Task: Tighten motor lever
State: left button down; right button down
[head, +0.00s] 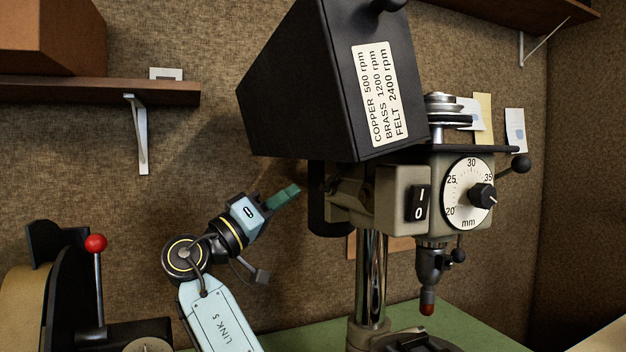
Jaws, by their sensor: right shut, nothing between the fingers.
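A drill press (385,195) stands right of centre with a grey-beige head, an I/0 switch (419,203) and a dial knob (483,195) on a mm scale. A lever with a black ball (520,164) sticks out at the head's right. A dark curved part (319,205) shows at the head's left rear. I cannot tell which part is the motor lever. My right gripper (288,195), with green fingers, is shut and empty, left of the dark curved part and seemingly apart from it. My left gripper is not in view.
The black belt cover (310,85) is tilted up, exposing a stepped pulley (443,110). The steel column (371,275) stands on a green bench top (480,335). Another machine with a red-knobbed lever (96,243) is at lower left. A shelf (110,91) juts out at upper left.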

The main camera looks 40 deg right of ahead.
aim_at(334, 176)
jog(key=p+x, duration=0.2)
jog(key=x, duration=0.8)
jog(key=shift+p, duration=0.35)
